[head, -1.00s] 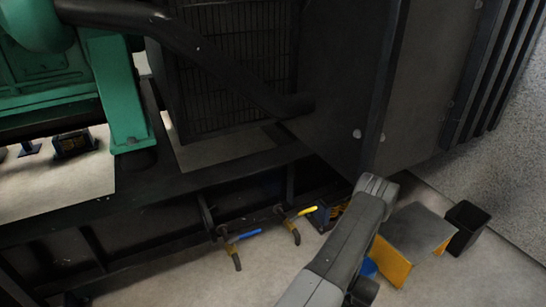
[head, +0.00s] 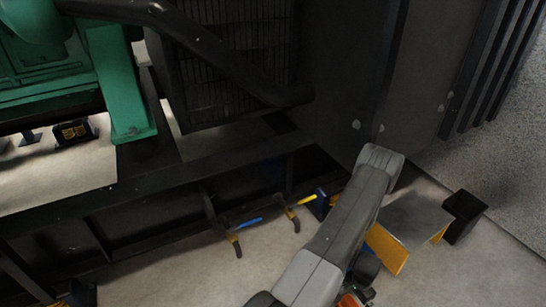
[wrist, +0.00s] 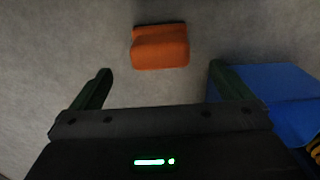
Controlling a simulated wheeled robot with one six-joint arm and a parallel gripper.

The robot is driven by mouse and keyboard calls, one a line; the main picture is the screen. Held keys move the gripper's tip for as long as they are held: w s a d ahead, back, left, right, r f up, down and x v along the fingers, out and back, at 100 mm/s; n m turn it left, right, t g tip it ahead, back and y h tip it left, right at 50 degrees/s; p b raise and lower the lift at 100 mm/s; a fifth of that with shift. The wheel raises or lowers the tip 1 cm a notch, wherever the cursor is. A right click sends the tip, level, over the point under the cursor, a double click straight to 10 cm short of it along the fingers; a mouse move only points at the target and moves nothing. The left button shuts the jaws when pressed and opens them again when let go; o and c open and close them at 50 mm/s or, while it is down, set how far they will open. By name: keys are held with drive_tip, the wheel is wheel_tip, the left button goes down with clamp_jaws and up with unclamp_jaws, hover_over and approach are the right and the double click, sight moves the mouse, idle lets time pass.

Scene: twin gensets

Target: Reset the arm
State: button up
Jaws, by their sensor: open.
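My arm (head: 345,220) reaches across the lower right of the head view, with its elbow high by the dark cabinet. My gripper shows in the wrist view (wrist: 160,84), its two dark green fingers wide apart with nothing between them. An orange block (wrist: 160,46) lies on the grey floor beyond the fingertips, apart from them. A blue object (wrist: 272,98) is at the right, partly behind the right finger. In the head view my gripper cannot be made out clearly.
A small grey-topped table with orange sides (head: 412,222) stands right of my arm, beside a black bin (head: 463,216). The dark genset frame (head: 150,215) carries a blue-handled valve (head: 240,228) and a yellow-handled valve (head: 296,207).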

wheel_tip(320, 180, up, 2)
drive_tip(key=shift+r, duration=0.25)
drive_tip(key=shift+f, duration=0.35)
wheel_tip(320, 180, down, 12)
drive_tip(key=b, duration=0.4)
drive_tip(key=r+p, duration=0.2)
drive_tip(key=r, duration=0.4)
drive_tip(key=r+p, duration=0.3)
drive_tip(key=r, duration=0.3)
drive_tip(key=shift+w+a+r, duration=0.15)
drive_tip(key=shift+w, duration=0.05)
drive_tip(key=w+a+r+n+p, duration=0.3)
drive_tip(key=a+r+p, duration=0.5)
drive_tip(key=r, duration=0.4)
drive_tip(key=w+a+r+n+p, duration=0.4)
drive_tip(key=a+r+p, duration=0.5)
drive_tip(key=r, duration=0.4)
drive_tip(key=w+a+r+n+p, duration=0.4)
drive_tip(key=a+r+p, duration=0.4)
drive_tip(key=r, duration=0.5)
drive_tip(key=shift+w+a+p, duration=0.4)
drive_tip(key=shift+w+p, duration=0.25)
drive_tip(key=shift+w, duration=0.2)
drive_tip(key=shift+r, duration=0.1)
